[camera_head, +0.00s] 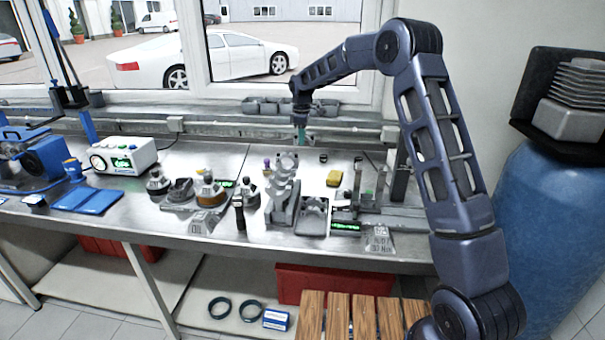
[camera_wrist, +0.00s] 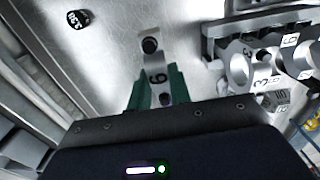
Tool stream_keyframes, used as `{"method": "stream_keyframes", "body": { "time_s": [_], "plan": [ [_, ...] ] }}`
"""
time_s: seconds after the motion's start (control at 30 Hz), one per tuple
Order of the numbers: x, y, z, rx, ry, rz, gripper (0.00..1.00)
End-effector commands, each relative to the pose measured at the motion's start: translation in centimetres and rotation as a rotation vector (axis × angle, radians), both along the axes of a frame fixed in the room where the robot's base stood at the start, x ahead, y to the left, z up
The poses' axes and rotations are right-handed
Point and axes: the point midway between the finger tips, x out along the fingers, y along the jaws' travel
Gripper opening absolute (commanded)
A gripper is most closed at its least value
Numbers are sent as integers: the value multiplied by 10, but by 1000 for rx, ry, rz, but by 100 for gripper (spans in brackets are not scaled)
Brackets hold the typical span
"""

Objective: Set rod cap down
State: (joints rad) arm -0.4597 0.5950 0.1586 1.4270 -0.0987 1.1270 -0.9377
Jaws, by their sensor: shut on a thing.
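My gripper (camera_head: 301,138) is over the back of the steel workbench, right of its middle, in the head view. Its teal fingers point down. In the wrist view, my gripper's green fingers (camera_wrist: 158,92) are shut on a small silver rod cap (camera_wrist: 154,66) marked 6, with a dark round bolt or hole at its far end. In the head view I cannot make out the cap. Whether it touches the bench top is not clear.
A silver fixture with rings and numbered parts (camera_wrist: 240,68) stands close on the right in the wrist view. A black round piece (camera_wrist: 78,19) marked with digits lies at upper left. In the head view, a yellow block (camera_head: 334,178) and a silver stand (camera_head: 283,190) are nearby.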

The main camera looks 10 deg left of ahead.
Motion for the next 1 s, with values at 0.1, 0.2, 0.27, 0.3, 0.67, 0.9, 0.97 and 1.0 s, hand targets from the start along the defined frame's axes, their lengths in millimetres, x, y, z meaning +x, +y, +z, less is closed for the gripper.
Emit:
{"method": "stream_keyframes", "body": {
  "time_s": [0.1, 0.2, 0.27, 0.3, 0.67, 0.9, 0.97, 1.0],
  "plan": [
    [-1, 0, -27, -1, 2, 1, 0],
    [-1, 0, -49, -2, 3, 0, 0],
    [-1, 0, -62, -1, 2, 1, 0],
    [-1, 0, -70, -1, 2, 1, 0],
    [0, 0, -113, 0, 0, 0, 0],
    [-1, 0, -135, -1, 2, 0, 0],
    [-1, 0, -144, 0, 2, 1, 0],
    [-1, 0, -150, -1, 2, 1, 0]
  ]
}}
